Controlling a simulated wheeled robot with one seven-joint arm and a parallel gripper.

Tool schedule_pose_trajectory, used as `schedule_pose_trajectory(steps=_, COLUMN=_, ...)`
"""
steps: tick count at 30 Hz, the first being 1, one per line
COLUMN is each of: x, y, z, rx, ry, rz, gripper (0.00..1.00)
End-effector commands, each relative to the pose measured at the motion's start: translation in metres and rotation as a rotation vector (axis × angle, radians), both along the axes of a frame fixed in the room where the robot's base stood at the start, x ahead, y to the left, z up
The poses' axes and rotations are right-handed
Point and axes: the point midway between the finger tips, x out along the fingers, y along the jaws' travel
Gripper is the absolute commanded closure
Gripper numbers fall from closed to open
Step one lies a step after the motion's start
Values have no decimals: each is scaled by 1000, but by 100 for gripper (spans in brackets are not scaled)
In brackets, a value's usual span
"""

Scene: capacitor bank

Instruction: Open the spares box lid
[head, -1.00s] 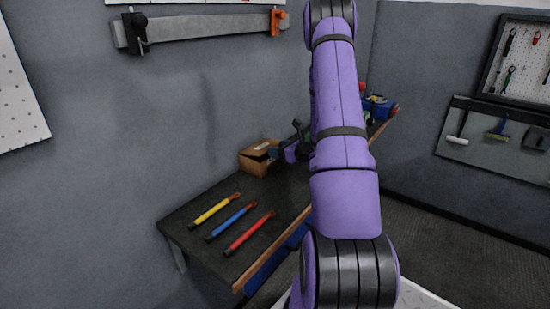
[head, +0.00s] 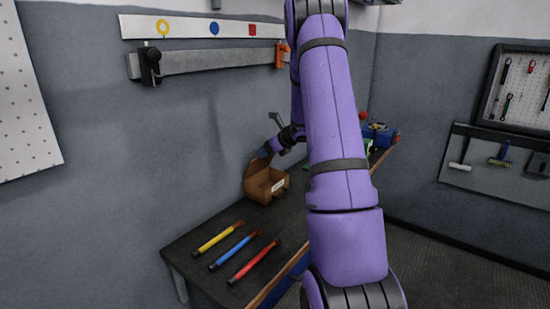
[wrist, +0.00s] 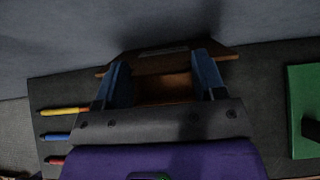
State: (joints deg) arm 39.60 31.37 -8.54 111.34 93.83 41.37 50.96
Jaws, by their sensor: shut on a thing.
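The brown cardboard spares box (head: 268,188) stands on the dark bench against the wall, with a pale label on its front. Its lid (head: 258,166) is tilted up at the back and the box's inside shows. My gripper (head: 267,151) is above the box at the lid's upper edge, shut on the lid. In the wrist view, my gripper's two blue fingers (wrist: 160,68) stand either side of brown cardboard (wrist: 165,88). The exact contact at the fingertips is hard to make out.
Yellow (head: 218,237), blue (head: 235,250) and red (head: 254,260) handled tools lie on the bench (head: 200,264) in front of the box. A blue item (head: 378,134) sits at the bench's far end. A green block (wrist: 303,112) lies right of the box. The wall is close behind.

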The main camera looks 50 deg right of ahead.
Motion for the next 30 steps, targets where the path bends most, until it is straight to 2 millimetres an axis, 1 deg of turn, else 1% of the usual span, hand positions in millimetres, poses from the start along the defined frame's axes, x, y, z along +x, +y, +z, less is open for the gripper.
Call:
schedule_pose_trajectory(steps=1, x=7, y=2, z=3, rx=0, ry=-4, rz=6, gripper=79)
schedule_pose_trajectory(steps=3, x=13, y=3, z=6, rx=0, ry=-5, rz=5, gripper=79)
schedule_pose_trajectory(steps=12, x=31, y=5, z=12, rx=1, ry=-4, rz=6, gripper=79)
schedule_pose_trajectory(steps=19, x=35, y=5, z=12, rx=3, ry=-3, rz=5, gripper=80)
schedule_pose_trajectory(steps=30, x=35, y=5, z=12, rx=3, ry=-3, rz=5, gripper=80)
